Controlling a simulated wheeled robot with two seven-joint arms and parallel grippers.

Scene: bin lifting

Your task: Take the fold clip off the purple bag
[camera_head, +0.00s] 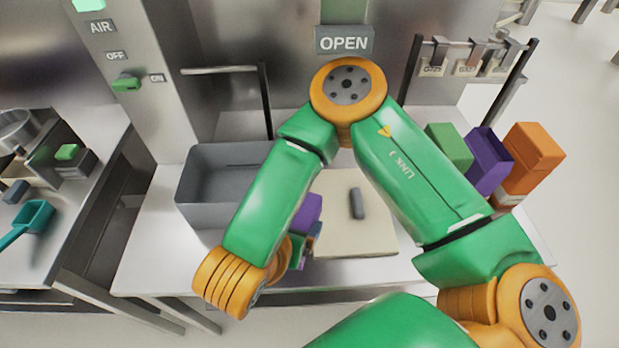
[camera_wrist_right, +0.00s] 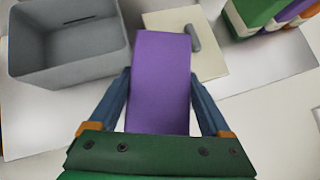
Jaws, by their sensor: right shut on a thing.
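My right gripper (camera_head: 304,246) is shut on a purple bag (camera_head: 307,211), a block-shaped thing beside the left edge of the pale board. In the right wrist view the bag (camera_wrist_right: 161,75) stands between the two blue fingers of the gripper (camera_wrist_right: 160,88). A small dark grey bar (camera_head: 357,203) lies on the board, apart from the bag; it also shows in the wrist view (camera_wrist_right: 193,38). It may be the fold clip, but I cannot be sure. No clip shows on the visible faces of the held bag. My forearm hides part of the gripper. My left gripper is out of view.
A grey open bin (camera_head: 200,195) stands left of the pale board (camera_head: 345,240). Green (camera_head: 450,147), purple (camera_head: 489,160) and orange (camera_head: 532,160) packs stand at the right. A rack with hanging clips (camera_head: 470,60) is behind them. The counter's front right is clear.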

